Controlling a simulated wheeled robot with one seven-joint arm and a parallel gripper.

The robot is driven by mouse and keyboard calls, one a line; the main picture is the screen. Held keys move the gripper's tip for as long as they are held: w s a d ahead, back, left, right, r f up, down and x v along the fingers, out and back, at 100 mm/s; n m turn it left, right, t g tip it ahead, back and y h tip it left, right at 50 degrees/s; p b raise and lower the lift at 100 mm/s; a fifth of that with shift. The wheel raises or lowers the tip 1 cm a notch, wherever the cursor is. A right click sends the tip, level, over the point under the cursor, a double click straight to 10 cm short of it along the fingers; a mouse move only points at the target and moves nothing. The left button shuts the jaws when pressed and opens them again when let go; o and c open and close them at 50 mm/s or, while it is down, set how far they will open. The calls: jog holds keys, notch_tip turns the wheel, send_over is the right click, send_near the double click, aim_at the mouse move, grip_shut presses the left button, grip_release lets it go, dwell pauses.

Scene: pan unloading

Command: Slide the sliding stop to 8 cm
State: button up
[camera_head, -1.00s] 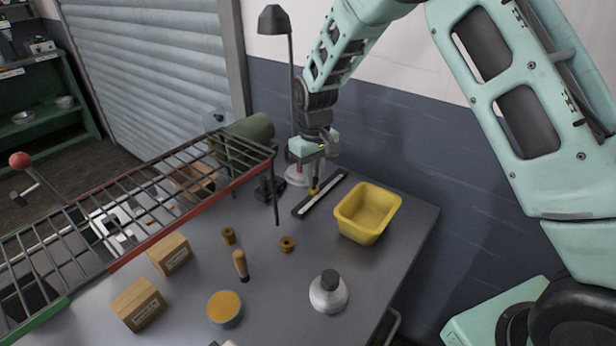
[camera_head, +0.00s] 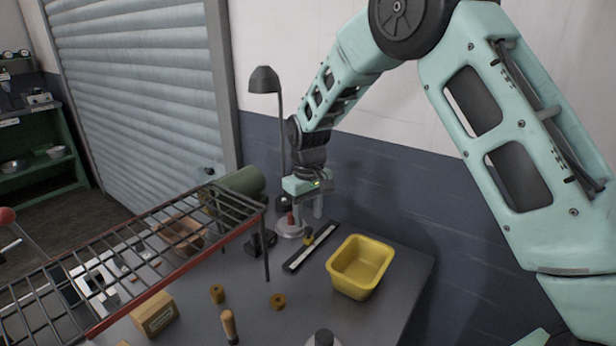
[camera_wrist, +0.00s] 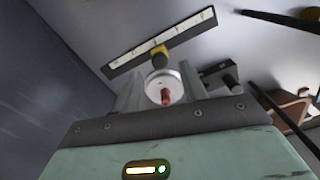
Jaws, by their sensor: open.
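The sliding stop (camera_head: 308,239) is a small yellow and black knob on a black rail (camera_head: 294,265) with a white scale strip, lying on the table. In the wrist view the stop (camera_wrist: 158,54) sits near the middle of the rail (camera_wrist: 113,69); the scale marks are too small to read. My gripper (camera_head: 305,215) is open and empty, above the table and apart from the stop. In the wrist view its fingers (camera_wrist: 160,88) stand apart, with the stop beyond their tips.
A yellow bin (camera_head: 360,267) stands close right of the rail. A lamp (camera_head: 281,130) stands behind my gripper, its round base (camera_wrist: 163,86) showing between the fingers. A wire rack (camera_head: 150,262) lies to the left. Small brown rings and boxes are in front.

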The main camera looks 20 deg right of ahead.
aim_at(308, 228)
notch_tip(308, 228, up, 14)
jog(key=b, duration=0.1)
jog(key=shift+r, duration=0.25)
jog(key=s+a+f+n, duration=0.1)
jog(key=s+a, duration=0.3)
jog(key=s, duration=0.3)
jog(key=s+a+f+n+y, duration=0.1)
jog(key=s+a, duration=0.2)
jog(key=s, duration=0.4)
jog(key=s+a+f, duration=0.1)
jog(key=s+a, duration=0.3)
jog(key=s, duration=0.2)
jog(key=s+d+f+n, duration=0.1)
jog(key=s+f, duration=0.1)
jog(key=s, duration=0.5)
jog(key=s+d+f, duration=0.1)
jog(key=s+f, duration=0.1)
jog(key=s, duration=0.6)
jog(key=shift+s+f+n, duration=0.2)
jog(key=shift+f+n, duration=0.05)
jog(key=shift+n, duration=0.15)
